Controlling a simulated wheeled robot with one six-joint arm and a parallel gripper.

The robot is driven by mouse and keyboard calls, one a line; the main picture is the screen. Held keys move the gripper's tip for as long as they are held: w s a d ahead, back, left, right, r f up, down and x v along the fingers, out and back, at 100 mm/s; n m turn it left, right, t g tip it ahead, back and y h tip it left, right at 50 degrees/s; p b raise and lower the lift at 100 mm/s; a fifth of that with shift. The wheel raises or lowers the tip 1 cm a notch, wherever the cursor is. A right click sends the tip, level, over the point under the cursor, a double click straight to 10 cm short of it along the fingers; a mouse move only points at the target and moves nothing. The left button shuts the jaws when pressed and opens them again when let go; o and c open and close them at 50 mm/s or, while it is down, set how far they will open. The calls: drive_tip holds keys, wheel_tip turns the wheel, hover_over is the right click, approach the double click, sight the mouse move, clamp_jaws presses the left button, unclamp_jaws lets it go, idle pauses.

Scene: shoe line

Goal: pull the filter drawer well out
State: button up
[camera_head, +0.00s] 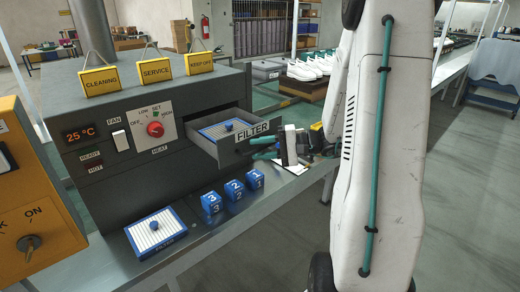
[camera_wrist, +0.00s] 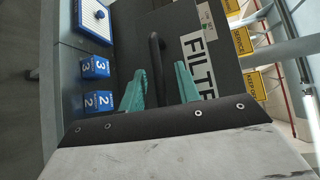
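The filter drawer (camera_head: 232,156) stands partly out of the grey machine, with a white FILTER label on its front. A blue-framed filter with a dark knob (camera_head: 228,126) lies inside it. In the wrist view the dark drawer front (camera_wrist: 178,22) carries a black bar handle (camera_wrist: 154,62). My gripper (camera_wrist: 160,82) has its two teal fingers apart, one on each side of the handle, with a gap showing on both sides. In the head view my gripper (camera_head: 267,148) is at the drawer front, and it partly hides the handle there.
On the bench below stand blue numbered blocks (camera_head: 212,202) and another blue-framed filter (camera_head: 158,234). The machine (camera_head: 95,150) bears yellow signs (camera_head: 155,71) on top and a red knob (camera_head: 155,129). A yellow key-switch box (camera_head: 35,190) stands at the left. Floor at the right is clear.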

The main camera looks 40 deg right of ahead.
drive_tip(key=v, duration=0.7)
drive_tip(key=shift+s+d, duration=0.25)
drive_tip(key=shift+d, duration=0.05)
idle(0.4)
drive_tip(key=s+a+n+g+h, duration=0.1)
drive_tip(key=s+a+g+h, duration=0.2)
drive_tip(key=s+a+g, duration=0.9)
drive_tip(key=s+a+r+n+t+h, duration=0.2)
drive_tip(key=s+a+r+n+h, duration=0.4)
drive_tip(key=a+n+h, duration=0.3)
drive_tip(key=shift+a+r, duration=0.7)
drive_tip(key=shift+a, duration=0.4)
